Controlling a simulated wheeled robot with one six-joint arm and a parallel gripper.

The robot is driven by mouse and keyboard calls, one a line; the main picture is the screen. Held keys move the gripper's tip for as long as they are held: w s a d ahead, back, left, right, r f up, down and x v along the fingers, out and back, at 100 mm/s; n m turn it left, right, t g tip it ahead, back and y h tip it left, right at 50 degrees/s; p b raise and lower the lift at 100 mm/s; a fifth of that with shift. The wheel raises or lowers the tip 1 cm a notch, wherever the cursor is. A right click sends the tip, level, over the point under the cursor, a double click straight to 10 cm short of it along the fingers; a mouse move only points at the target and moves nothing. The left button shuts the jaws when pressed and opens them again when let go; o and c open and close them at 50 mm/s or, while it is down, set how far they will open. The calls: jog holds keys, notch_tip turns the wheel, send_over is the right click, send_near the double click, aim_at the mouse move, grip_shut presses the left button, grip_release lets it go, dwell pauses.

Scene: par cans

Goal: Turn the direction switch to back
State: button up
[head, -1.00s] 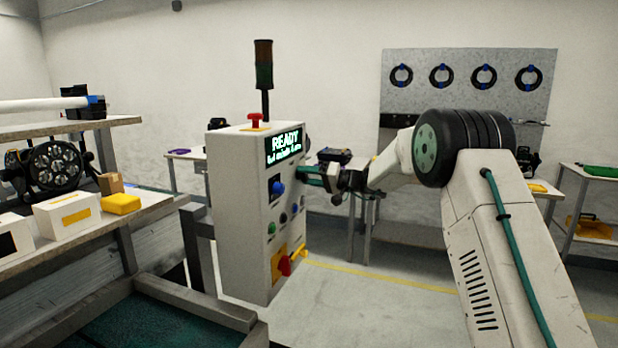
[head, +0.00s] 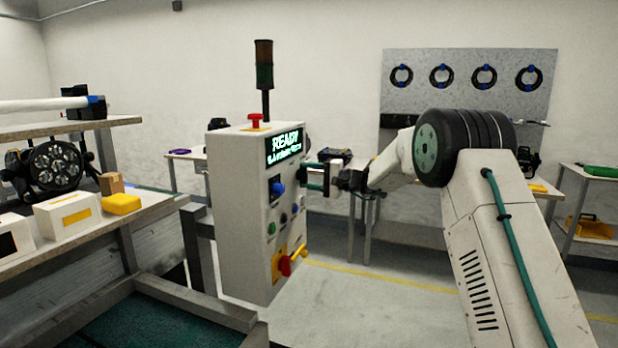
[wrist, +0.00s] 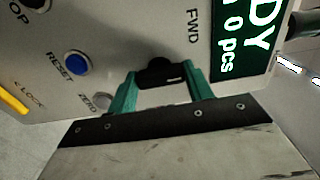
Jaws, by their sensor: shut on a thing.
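The direction switch is a black knob (wrist: 158,72) on the grey control panel, with a small white mark on its near edge. The label FWD (wrist: 193,27) is printed beside it in the wrist view. My gripper (wrist: 162,82) has its teal fingers on either side of the knob and is shut on it. In the head view my gripper (head: 308,178) reaches in from the right to the panel front of the cabinet (head: 243,215), below the display (head: 285,145), which reads READY. There the fingers hide the knob. The label for back is not in view.
A blue RESET button (wrist: 77,63) and a grey button (wrist: 103,101) sit near the fingers. A blue knob (head: 277,188) and a red switch (head: 285,266) on a yellow plate are on the panel. A loaded bench (head: 150,205) stands left; the floor in front right is open.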

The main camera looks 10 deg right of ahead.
jog(key=m, duration=0.4)
jog(key=shift+m, duration=1.9)
jog(key=o, duration=1)
jog(key=shift+d, duration=0.1)
jog(key=v, duration=0.7)
jog(key=shift+s+d, duration=0.25)
